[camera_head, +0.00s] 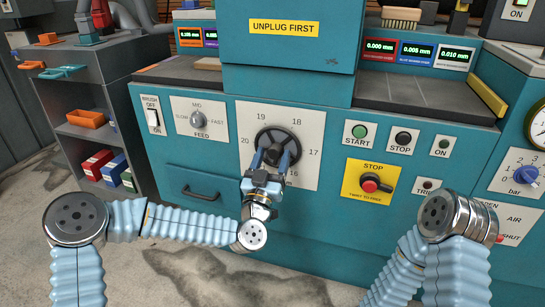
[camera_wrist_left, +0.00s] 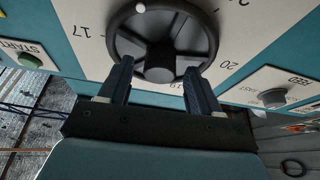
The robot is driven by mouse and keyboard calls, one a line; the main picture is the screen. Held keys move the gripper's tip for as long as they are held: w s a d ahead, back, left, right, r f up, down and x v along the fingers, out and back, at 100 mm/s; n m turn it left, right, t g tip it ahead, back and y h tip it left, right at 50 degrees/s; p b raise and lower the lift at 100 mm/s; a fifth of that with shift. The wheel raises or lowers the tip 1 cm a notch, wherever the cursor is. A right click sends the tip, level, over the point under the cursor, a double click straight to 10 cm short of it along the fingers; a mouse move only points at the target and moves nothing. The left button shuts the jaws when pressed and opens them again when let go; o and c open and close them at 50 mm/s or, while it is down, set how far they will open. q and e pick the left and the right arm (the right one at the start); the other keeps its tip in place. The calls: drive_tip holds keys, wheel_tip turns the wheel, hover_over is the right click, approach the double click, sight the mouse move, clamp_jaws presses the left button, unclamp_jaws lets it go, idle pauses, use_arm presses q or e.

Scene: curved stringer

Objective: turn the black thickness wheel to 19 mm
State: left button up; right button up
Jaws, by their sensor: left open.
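The black thickness wheel (camera_head: 278,146) sits on a white dial plate (camera_head: 307,144) numbered 16 to 20 on the teal machine front. In the left wrist view the wheel (camera_wrist_left: 180,14) shows a spoked rim, a hub and a white dot. The dot is on the rim's side away from 19; in the head view my gripper hides it, near 16. My left gripper (camera_head: 274,158) is at the wheel's lower part. Its fingers (camera_wrist_left: 160,70) are apart, one each side of the hub; I cannot tell whether they touch it. My right gripper is out of view.
Right of the dial are a green START button (camera_head: 359,132), a black STOP button (camera_head: 403,138) and a red emergency stop (camera_head: 370,184). The feed knob (camera_head: 197,120) and brush switch (camera_head: 153,116) are to the left. A drawer handle (camera_head: 200,193) protrudes below.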

use_arm(q)
drive_tip(key=shift+w+d, duration=0.1)
drive_tip(key=shift+w, duration=0.1)
drive_tip(key=shift+c, duration=0.3)
drive_tip(key=c, duration=1)
